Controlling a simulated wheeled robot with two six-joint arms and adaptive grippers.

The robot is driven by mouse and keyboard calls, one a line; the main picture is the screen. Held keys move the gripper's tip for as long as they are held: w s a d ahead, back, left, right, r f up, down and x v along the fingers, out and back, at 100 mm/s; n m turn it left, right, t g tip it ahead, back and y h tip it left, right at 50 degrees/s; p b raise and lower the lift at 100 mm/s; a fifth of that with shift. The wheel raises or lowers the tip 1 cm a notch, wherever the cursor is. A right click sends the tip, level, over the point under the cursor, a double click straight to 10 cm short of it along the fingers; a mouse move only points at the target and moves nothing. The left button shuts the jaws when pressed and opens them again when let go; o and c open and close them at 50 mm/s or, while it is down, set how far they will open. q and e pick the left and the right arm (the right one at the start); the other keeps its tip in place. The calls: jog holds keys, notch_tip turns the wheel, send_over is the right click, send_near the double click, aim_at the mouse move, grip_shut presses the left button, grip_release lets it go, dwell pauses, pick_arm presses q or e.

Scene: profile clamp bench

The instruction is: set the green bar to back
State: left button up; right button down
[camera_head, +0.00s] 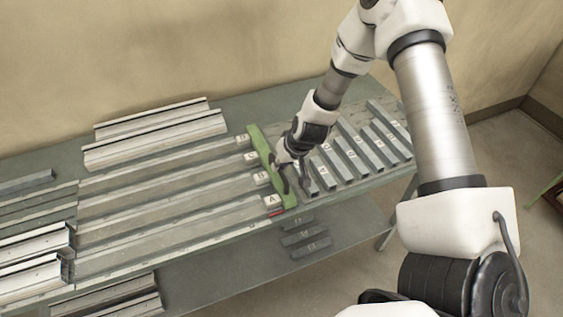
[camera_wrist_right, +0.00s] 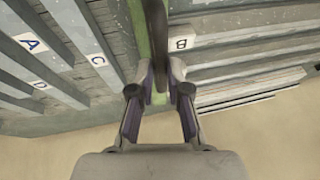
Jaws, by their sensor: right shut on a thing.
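The green bar (camera_head: 262,152) stands across the right ends of the long profile lanes on the bench, running from the back edge toward the front. My right gripper (camera_head: 284,178) is at the bar's right side, around its middle to front part. In the right wrist view the green bar (camera_wrist_right: 139,35) runs up between the fingers, with a dark curved handle in front of it. My right gripper (camera_wrist_right: 160,92) is shut on the bar at this handle. The fingers hide part of the grip. My left gripper is not in view.
White label tiles, such as the A tile (camera_head: 272,200), sit at the lane ends beside the bar. Several grey blocks (camera_head: 350,160) lie in rows to the right. Loose profiles (camera_head: 155,137) lie at the back left. A red mark (camera_head: 277,213) is near the bar's front end.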

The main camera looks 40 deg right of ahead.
jog(key=c, duration=1.2)
grip_release()
jog(key=shift+d, duration=0.1)
jog(key=shift+o, duration=0.3)
jog(key=shift+d+f, duration=0.1)
jog(key=shift+d, duration=0.2)
jog(key=shift+a+r, duration=0.15)
jog(key=shift+r, duration=0.1)
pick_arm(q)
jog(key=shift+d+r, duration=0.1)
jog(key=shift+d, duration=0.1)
pick_arm(e)
jog(key=v, duration=1.1)
jog(key=shift+s+d+r, duration=0.25)
jog(key=shift+s, duration=0.05)
jog(key=shift+w, duration=0.1)
